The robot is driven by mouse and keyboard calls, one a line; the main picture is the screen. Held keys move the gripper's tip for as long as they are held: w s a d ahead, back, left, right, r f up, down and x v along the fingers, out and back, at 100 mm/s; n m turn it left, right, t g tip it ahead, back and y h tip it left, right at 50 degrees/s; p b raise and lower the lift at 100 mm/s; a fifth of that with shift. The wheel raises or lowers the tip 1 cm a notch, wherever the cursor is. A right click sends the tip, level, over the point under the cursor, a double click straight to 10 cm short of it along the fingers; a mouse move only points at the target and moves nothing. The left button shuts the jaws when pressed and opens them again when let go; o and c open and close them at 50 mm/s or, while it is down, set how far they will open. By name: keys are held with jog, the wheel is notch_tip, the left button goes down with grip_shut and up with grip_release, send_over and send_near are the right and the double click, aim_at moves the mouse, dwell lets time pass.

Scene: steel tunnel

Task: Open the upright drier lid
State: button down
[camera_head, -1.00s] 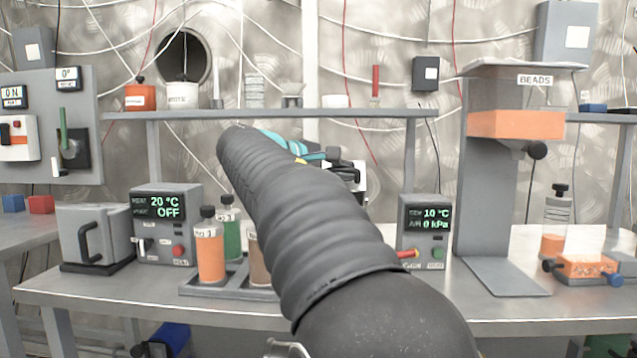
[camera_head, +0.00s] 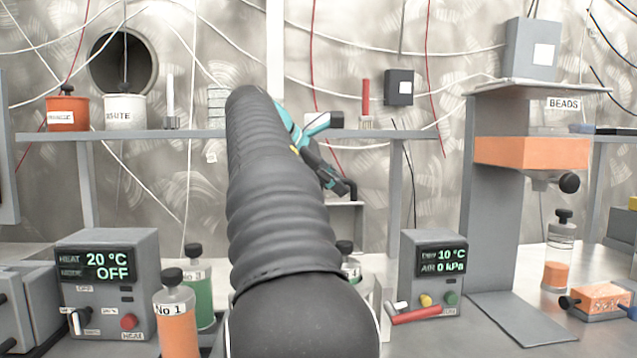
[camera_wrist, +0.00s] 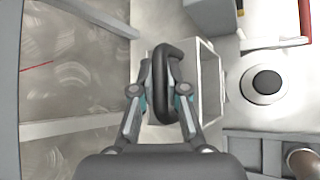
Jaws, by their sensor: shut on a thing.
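My gripper (camera_head: 338,184) reaches out beyond my dark sleeved arm, above the rear of the bench. In the wrist view my gripper (camera_wrist: 163,92) is shut on a black loop handle (camera_wrist: 168,55), with one finger on each side of it. The handle sits beside a pale grey, box-like body (camera_wrist: 209,82), which I take to be the upright drier with its lid. In the head view my arm hides most of the drier. Only a pale edge (camera_head: 346,203) shows below the gripper. I cannot tell how far the lid stands open.
A control box reading 10 °C and 0 kPa (camera_head: 433,270) with a red lever stands to the right. A bead hopper (camera_head: 530,152) is farther right. Bottles, including an orange one (camera_head: 177,318), and a heater box (camera_head: 108,285) stand left. A shelf (camera_head: 405,134) runs behind.

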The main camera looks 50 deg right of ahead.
jog(key=shift+w+d+f+n+g+y, duration=0.15)
jog(key=shift+w+d+g+y, duration=0.15)
jog(key=shift+d, duration=0.1)
jog(key=shift+w+d+f+n+g+y, duration=0.15)
jog(key=shift+w+d+g+y, duration=0.1)
jog(key=shift+d, duration=0.15)
